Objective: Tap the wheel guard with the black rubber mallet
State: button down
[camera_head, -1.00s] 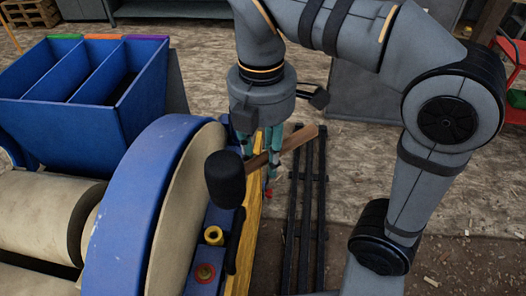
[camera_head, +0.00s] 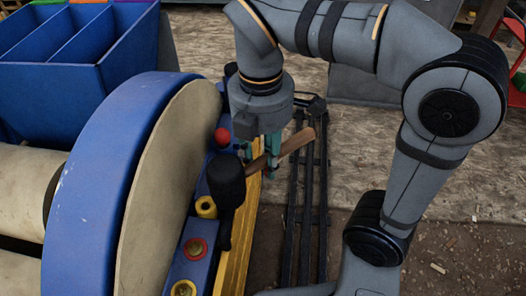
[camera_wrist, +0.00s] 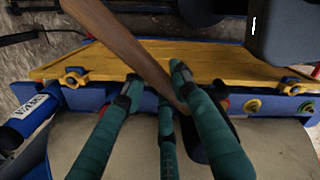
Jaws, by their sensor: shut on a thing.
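The black rubber mallet has a black head (camera_head: 226,180) and a wooden handle (camera_head: 298,140). My gripper (camera_head: 272,148) is shut on the handle. In the wrist view, my teal fingers (camera_wrist: 158,85) are around the handle (camera_wrist: 130,48), which slants down to the right; a dark part that looks like the head (camera_wrist: 203,143) is partly hidden behind a finger. The blue curved guard (camera_head: 105,150) wraps the wheel, whose beige side face (camera_head: 172,165) is toward the mallet. The head is right of this face in the head view. I see no contact with the guard.
A blue side panel carries a red knob (camera_head: 222,137), a yellow ring (camera_head: 205,207) and a red button (camera_head: 196,248), close to the mallet head. A yellow rail (camera_head: 238,245) and a dark metal rack (camera_head: 308,215) lie right of it. A blue divided bin (camera_head: 85,70) stands behind.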

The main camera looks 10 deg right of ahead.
jog(key=shift+r+p, duration=2.05)
jog(key=shift+p, duration=1.1)
jog(key=shift+f, duration=0.15)
